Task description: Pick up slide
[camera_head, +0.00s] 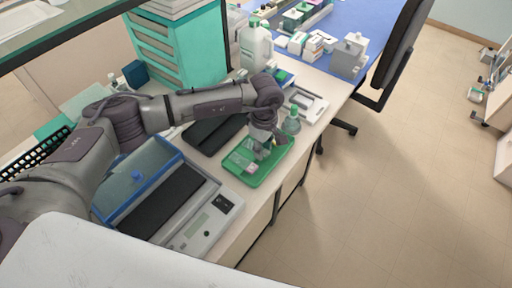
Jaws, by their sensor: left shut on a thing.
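My left gripper (263,150) is over the green tray (262,176) on the bench and points down into it. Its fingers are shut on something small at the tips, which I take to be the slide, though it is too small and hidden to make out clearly. A small pale piece (251,168) lies in the tray just below the fingers. My right gripper does not show.
A green-capped bottle (291,122) stands close to the tray's far right side. A balance (203,222) with a blue-framed cover is at the near left. A dark flat pad (214,133) lies behind the tray. A large white jug (256,47) stands farther back.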

